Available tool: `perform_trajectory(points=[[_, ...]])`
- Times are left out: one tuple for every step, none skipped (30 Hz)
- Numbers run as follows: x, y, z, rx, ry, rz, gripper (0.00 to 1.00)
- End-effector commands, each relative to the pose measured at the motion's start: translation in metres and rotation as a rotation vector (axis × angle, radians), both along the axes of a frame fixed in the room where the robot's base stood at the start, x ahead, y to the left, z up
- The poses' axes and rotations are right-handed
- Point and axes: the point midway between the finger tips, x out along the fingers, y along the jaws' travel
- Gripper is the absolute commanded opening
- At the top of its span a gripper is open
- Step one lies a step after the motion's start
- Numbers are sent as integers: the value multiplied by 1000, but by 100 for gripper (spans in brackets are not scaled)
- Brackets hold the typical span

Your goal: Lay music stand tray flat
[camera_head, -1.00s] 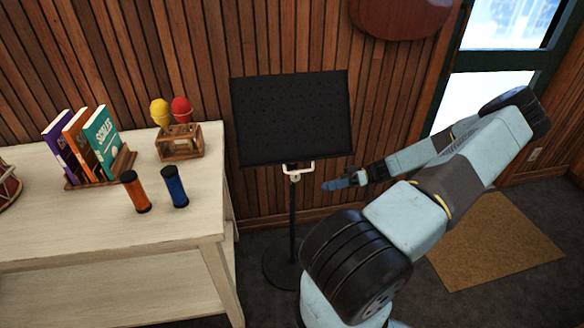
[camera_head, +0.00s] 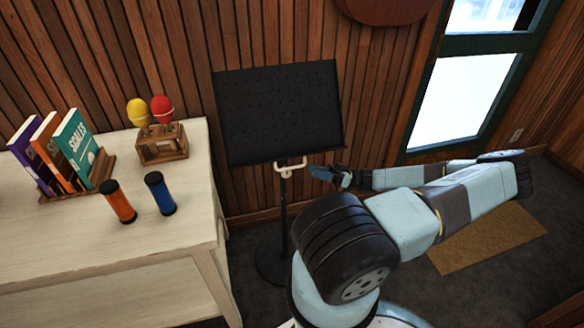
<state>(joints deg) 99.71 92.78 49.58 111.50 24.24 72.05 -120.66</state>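The black music stand tray (camera_head: 279,112) stands steeply tilted, its perforated face towards me, on a thin dark pole (camera_head: 284,215). A pale bracket or handle (camera_head: 290,167) shows just under the tray's lower edge. My gripper (camera_head: 322,174) is to the right of this bracket, just below the tray's lower right part, and seems apart from both. Its fingers are small and dark in this view, and I cannot tell whether they are open or shut. The round base (camera_head: 270,262) of the stand is partly hidden behind my arm.
A whitewashed table (camera_head: 120,245) at left holds books (camera_head: 74,145) in a wooden rack, an orange shaker (camera_head: 118,202), a blue shaker (camera_head: 160,194) and maracas in a wooden holder (camera_head: 162,148). A plank wall is behind the stand. A tan mat (camera_head: 490,238) lies on the floor at right.

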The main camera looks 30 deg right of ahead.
Motion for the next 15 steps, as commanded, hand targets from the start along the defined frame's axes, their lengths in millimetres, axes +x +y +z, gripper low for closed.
perform_trajectory(points=[[3, 9, 4, 1, -1, 3, 38], [5, 14, 6, 0, -1, 4, 38], [8, 20, 8, -1, 0, 5, 38], [11, 25, 10, 0, -1, 5, 38], [13, 30, 12, 0, 0, 6, 38], [15, 36, 15, 0, 1, 6, 38], [17, 40, 16, 1, 1, 6, 38], [19, 44, 18, 0, 1, 5, 38], [21, 50, 21, 0, 0, 6, 38], [23, 54, 22, 0, -1, 7, 38], [25, 58, 24, 0, 0, 6, 38], [27, 63, 26, 0, 0, 6, 38], [29, 66, 27, 1, 1, 6, 38], [30, 69, 28, 0, 1, 6, 38], [31, 72, 30, 0, 1, 5, 38]])
